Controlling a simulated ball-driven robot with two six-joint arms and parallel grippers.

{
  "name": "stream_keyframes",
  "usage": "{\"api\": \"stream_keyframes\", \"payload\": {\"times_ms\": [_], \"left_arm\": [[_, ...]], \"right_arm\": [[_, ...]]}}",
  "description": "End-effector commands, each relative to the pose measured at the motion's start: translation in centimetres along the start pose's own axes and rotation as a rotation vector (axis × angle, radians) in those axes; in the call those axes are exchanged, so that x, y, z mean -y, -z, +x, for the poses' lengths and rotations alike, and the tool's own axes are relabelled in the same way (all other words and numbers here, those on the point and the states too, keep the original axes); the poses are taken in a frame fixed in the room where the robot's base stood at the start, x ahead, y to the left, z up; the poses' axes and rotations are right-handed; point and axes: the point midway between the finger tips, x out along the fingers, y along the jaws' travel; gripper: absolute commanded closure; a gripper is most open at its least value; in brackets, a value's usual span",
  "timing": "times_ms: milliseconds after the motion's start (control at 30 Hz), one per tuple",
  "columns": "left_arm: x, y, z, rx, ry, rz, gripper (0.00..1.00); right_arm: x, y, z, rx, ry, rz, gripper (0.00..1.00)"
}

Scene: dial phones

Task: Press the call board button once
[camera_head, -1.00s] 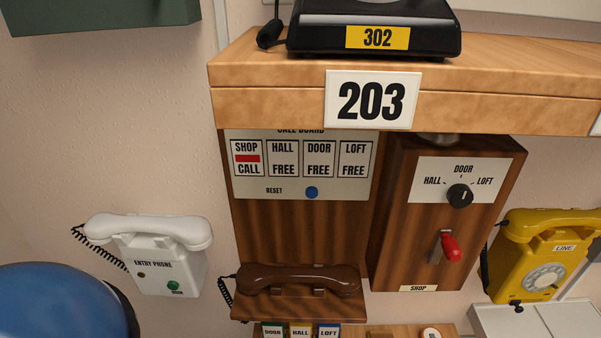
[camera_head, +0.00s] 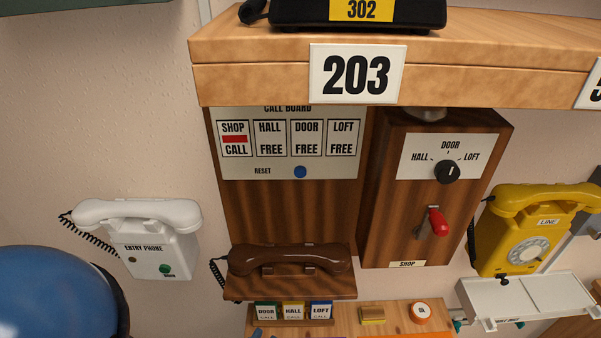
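The call board (camera_head: 290,145) is a pale panel on a dark wooden backing, under the shelf marked 203. Its round blue button (camera_head: 300,172) sits low on the panel beside the word RESET. The SHOP window (camera_head: 235,139) shows a red bar and CALL. The HALL, DOOR and LOFT windows read FREE. Neither gripper is in view, and nothing visible touches the button.
The wooden shelf (camera_head: 250,82) juts out above the board. A brown handset (camera_head: 290,261) rests below it. A wooden box with a knob and red lever (camera_head: 438,222) stands right. A white entry phone (camera_head: 150,240) hangs left, a yellow phone (camera_head: 525,235) right.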

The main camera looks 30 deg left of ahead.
Motion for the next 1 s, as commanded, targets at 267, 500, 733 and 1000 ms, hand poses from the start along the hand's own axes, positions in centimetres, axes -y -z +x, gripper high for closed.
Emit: {"api": "stream_keyframes", "payload": {"times_ms": [267, 500, 733, 1000], "left_arm": [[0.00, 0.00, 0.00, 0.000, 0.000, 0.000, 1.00], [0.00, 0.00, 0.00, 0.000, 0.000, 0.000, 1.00], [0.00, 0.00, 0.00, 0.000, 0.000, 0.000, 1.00], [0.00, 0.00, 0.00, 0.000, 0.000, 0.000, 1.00]], "right_arm": [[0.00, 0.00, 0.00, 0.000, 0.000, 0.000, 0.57], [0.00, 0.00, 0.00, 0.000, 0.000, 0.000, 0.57], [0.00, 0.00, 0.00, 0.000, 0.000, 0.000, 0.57], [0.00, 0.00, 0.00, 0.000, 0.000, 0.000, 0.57]]}}
